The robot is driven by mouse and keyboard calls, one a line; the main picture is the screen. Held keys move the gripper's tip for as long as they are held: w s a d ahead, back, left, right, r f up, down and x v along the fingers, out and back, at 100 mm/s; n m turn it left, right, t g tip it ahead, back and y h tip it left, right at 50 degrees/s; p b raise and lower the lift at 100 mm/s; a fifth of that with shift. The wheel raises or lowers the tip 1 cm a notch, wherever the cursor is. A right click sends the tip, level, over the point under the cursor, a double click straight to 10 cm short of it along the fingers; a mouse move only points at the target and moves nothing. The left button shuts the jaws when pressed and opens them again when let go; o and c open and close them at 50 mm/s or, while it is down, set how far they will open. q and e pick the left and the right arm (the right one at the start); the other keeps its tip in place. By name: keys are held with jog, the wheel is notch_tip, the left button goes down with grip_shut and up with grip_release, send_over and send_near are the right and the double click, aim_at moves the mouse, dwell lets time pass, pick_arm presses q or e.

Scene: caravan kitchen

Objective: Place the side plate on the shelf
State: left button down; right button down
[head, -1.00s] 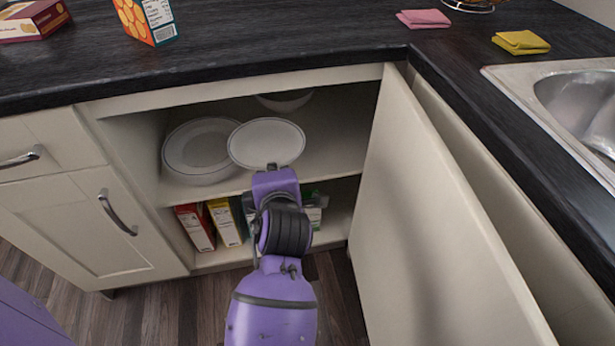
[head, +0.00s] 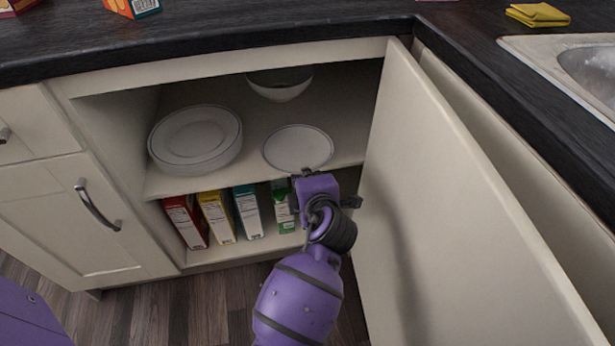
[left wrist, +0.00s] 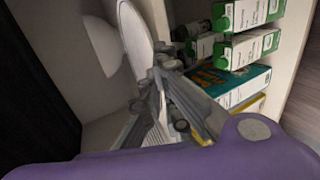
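The side plate (head: 298,147) is a flat white disc with a thin dark rim line. It lies level at the front of the upper cabinet shelf (head: 250,180), right of the plate stack; I cannot tell whether it touches the shelf. My left gripper (head: 308,174) is at its front rim, just outside the shelf edge. In the left wrist view the plate (left wrist: 135,35) shows nearly edge-on, and the gripper fingers (left wrist: 160,75) close around its rim. My right gripper is out of view.
A stack of white plates (head: 195,138) stands left on the upper shelf, and a white bowl (head: 280,86) is behind. Several cartons, including a red box (head: 186,222), fill the lower shelf. The open cabinet door (head: 430,200) bounds the right side.

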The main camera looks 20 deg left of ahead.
pick_arm(q)
jog(key=c, duration=2)
grip_release()
jog(key=shift+r, duration=0.1)
jog(key=p+v, duration=0.2)
jog(key=v, duration=1)
jog(key=shift+d, duration=0.1)
